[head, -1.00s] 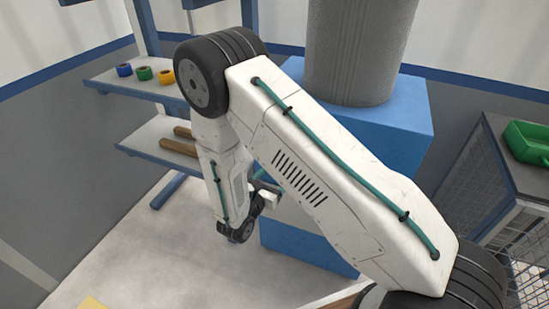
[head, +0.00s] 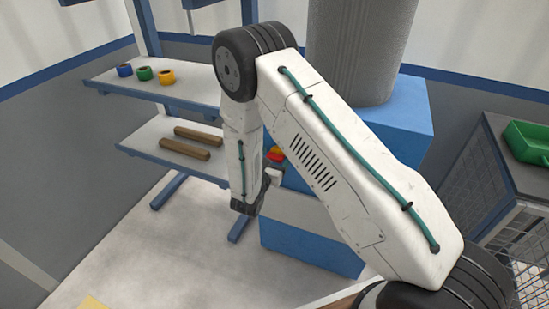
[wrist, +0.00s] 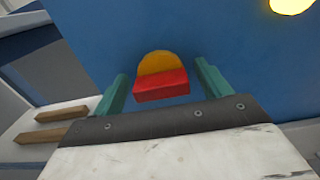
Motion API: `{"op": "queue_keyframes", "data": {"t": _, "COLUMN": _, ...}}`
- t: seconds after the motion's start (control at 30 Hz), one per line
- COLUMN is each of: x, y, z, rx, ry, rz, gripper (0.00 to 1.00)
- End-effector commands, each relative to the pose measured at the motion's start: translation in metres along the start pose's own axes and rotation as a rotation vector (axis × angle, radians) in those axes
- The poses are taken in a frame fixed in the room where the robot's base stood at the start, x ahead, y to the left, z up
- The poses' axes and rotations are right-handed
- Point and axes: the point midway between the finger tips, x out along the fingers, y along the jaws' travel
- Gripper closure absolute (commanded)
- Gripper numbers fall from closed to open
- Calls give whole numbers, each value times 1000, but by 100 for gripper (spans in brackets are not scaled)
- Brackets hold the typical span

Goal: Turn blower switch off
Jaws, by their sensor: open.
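The blower switch (wrist: 161,78) shows in the wrist view as an orange round base with a red handle on a blue face. In the head view, the switch (head: 276,154) is a small red and yellow patch at the edge of my arm. My gripper (wrist: 161,69) is open, with one teal finger on each side of the switch in the wrist view. I see no contact, and I cannot tell how far the fingertips are from the blue face. In the head view the fingers are mostly hidden by my arm.
The blue blower cabinet (head: 300,246) carries a grey cylinder (head: 357,50). A yellow lamp (wrist: 291,4) glows at upper right of the wrist view. Shelves at left hold coloured rings (head: 145,73) and wooden bars (head: 190,143). A green bin (head: 527,141) stands right.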

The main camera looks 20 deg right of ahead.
Motion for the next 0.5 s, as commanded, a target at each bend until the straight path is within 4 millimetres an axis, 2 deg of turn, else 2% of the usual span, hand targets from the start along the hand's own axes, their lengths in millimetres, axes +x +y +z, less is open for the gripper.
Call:
{"op": "queue_keyframes", "data": {"t": 0.07, "x": 0, "y": 0, "z": 0, "rx": 0, "ry": 0, "rz": 0, "gripper": 24}}
{"op": "queue_keyframes", "data": {"t": 0.23, "x": 0, "y": 0, "z": 0, "rx": 0, "ry": 0, "rz": 0, "gripper": 68}}
{"op": "queue_keyframes", "data": {"t": 0.5, "x": 0, "y": 0, "z": 0, "rx": -13, "ry": 0, "rz": 0, "gripper": 68}}
